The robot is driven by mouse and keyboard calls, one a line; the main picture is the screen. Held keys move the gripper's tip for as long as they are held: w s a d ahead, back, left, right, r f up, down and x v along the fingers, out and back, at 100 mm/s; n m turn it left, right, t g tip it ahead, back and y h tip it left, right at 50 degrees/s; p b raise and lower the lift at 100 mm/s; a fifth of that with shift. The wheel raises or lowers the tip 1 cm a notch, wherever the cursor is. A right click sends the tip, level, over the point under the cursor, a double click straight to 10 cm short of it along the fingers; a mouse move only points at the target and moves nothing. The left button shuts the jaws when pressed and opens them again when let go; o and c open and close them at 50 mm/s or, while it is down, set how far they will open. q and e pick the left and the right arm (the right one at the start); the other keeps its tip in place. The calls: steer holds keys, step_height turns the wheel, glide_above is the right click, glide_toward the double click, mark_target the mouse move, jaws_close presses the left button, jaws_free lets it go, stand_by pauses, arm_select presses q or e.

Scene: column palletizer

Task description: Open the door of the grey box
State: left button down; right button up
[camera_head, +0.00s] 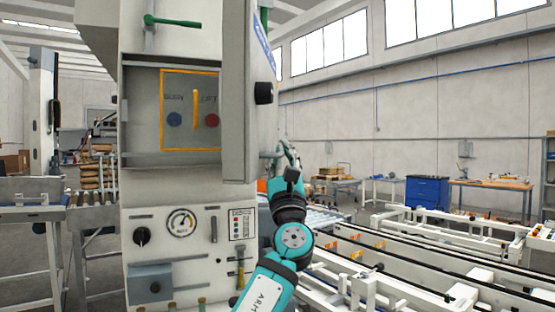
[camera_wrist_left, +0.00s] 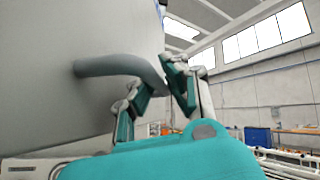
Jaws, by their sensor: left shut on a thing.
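The grey box (camera_head: 140,115) on the machine column stands open at the front. Its door (camera_head: 238,100) is swung out to the right, toward me. Inside is an orange-framed panel with a blue button (camera_head: 174,120), a red button (camera_head: 212,121) and a yellow vertical bar. The door's grey curved handle (camera_wrist_left: 110,66) shows in the left wrist view, on the door's outer face. My left gripper (camera_head: 286,155) is at the right of the door; in the left wrist view its teal fingers (camera_wrist_left: 156,82) are shut on the handle's outer end. My right gripper is not in view.
Below the box is a control face with a round gauge (camera_head: 181,222) and a black knob (camera_head: 141,236). A black knob (camera_head: 263,93) sticks out right of the door. White conveyor rails (camera_head: 400,275) fill the lower right. A blue cabinet (camera_head: 427,192) stands farther back.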

arm_select(q)
steer(key=c, duration=1.6)
jaws_free()
steer(key=shift+w+a, duration=0.1)
steer(key=shift+w, duration=0.05)
steer(key=shift+c, duration=0.2)
steer(key=shift+f, duration=0.1)
steer(key=v, duration=1.2)
